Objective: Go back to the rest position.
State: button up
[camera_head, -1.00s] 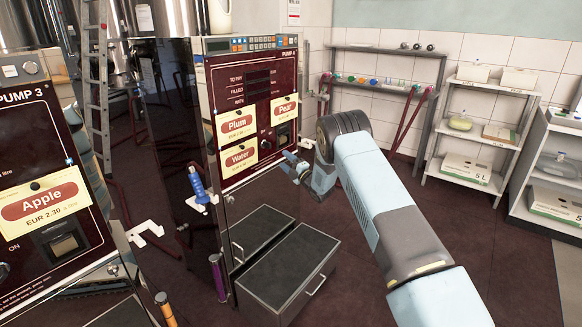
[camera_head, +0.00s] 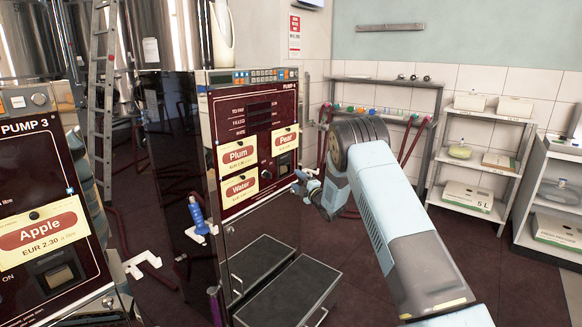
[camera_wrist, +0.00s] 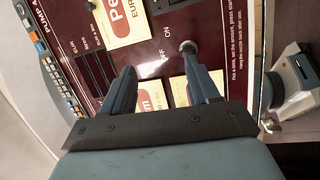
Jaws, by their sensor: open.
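My gripper (camera_head: 303,184) is in front of the right side of the dark red Pump 4 (camera_head: 231,128), near the level of the Water label (camera_head: 241,187). In the wrist view my gripper (camera_wrist: 158,68) has its two blue fingers spread, with nothing held between them. The pump's panel fills the space beyond the fingers, seen at a slant. My arm reaches in from the lower right, bent at the elbow.
Pump 3 (camera_head: 40,170) with its Apple label stands at the left. A blue nozzle (camera_head: 197,214) hangs on Pump 4's side. Grey drawer boxes (camera_head: 290,296) stand below Pump 4. Shelves (camera_head: 475,165) line the right.

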jog(key=s+d+r+m+h, duration=0.1)
jog(key=d+r+m+h, duration=0.35)
jog(key=r, duration=0.65)
jog(key=s+d+r+m+g+h, duration=0.1)
jog(key=s+d+r+m+h, duration=0.2)
jog(key=s+d+r+m, duration=0.4)
jog(key=s+d+r+m+g+h, duration=0.1)
jog(key=s+d+r+m+h, duration=0.15)
jog(key=s+d+r, duration=0.5)
jog(key=s+d+r+m+g+h, duration=0.1)
jog(key=s+r+m+g, duration=0.1)
jog(key=s, duration=0.9)
jog(key=s+r+m+g+h, duration=0.1)
jog(key=s+r+m+g, duration=0.15)
jog(key=s, duration=0.95)
jog(key=s+f+m+g, duration=0.2)
jog(key=s, duration=1.1)
jog(key=s+f+m+g, duration=0.2)
jog(key=s+f+m, duration=0.1)
jog(key=s, duration=1)
jog(key=shift+s+d+f, duration=0.2)
jog(key=shift+s+f, duration=0.1)
jog(key=shift+s, duration=0.05)
